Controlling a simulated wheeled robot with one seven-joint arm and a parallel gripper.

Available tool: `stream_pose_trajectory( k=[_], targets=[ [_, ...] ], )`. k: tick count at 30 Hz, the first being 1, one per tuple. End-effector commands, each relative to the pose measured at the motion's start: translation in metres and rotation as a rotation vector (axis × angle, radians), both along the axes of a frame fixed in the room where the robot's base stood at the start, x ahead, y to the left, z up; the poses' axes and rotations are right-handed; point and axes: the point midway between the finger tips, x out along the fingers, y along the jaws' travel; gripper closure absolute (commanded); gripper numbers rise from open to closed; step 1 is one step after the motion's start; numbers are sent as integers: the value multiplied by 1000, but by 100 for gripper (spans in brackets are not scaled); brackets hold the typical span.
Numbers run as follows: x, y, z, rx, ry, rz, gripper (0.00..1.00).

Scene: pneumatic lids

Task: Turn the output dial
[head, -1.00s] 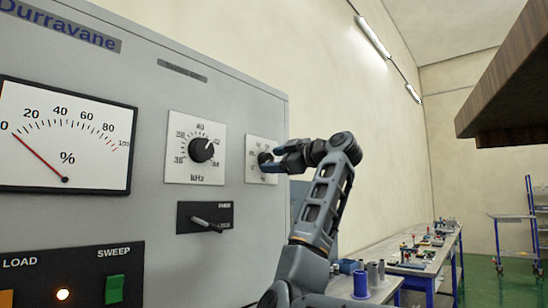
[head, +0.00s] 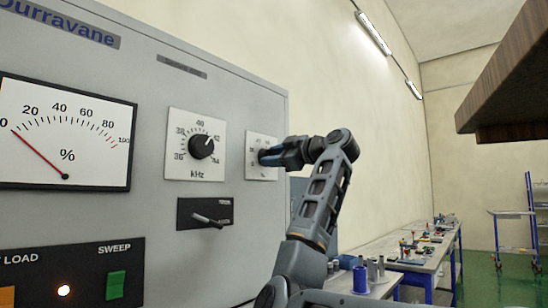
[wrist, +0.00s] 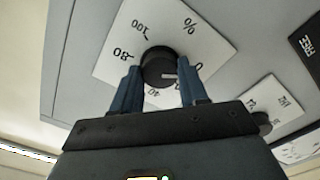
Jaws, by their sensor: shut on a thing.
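The output dial is a black knob (wrist: 157,64) on a white plate (head: 258,170) marked in percent, at the right end of the grey panel. In the head view my gripper (head: 268,156) reaches the plate from the right and hides most of the knob.
A kHz knob (head: 201,146) is left of the plate, with a lever switch (head: 207,220) below. The percent meter (head: 66,130) needle points near 0. An orange-white lamp (head: 63,291) is lit beside a green SWEEP button (head: 115,285). A workbench (head: 430,263) stands right.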

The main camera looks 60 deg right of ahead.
Motion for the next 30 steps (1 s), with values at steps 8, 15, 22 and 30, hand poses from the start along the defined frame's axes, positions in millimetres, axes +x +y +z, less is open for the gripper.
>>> stream_pose_trajectory(
  k=[8, 15, 22, 30],
  targets=[
    [0, 0, -1, 42, -8, 1, 87],
    [0, 0, -1, 180, -40, 1, 87],
    [0, 0, -1, 384, -90, 0, 87],
    [1, 1, 0, 633, -149, 1, 87]
  ],
)
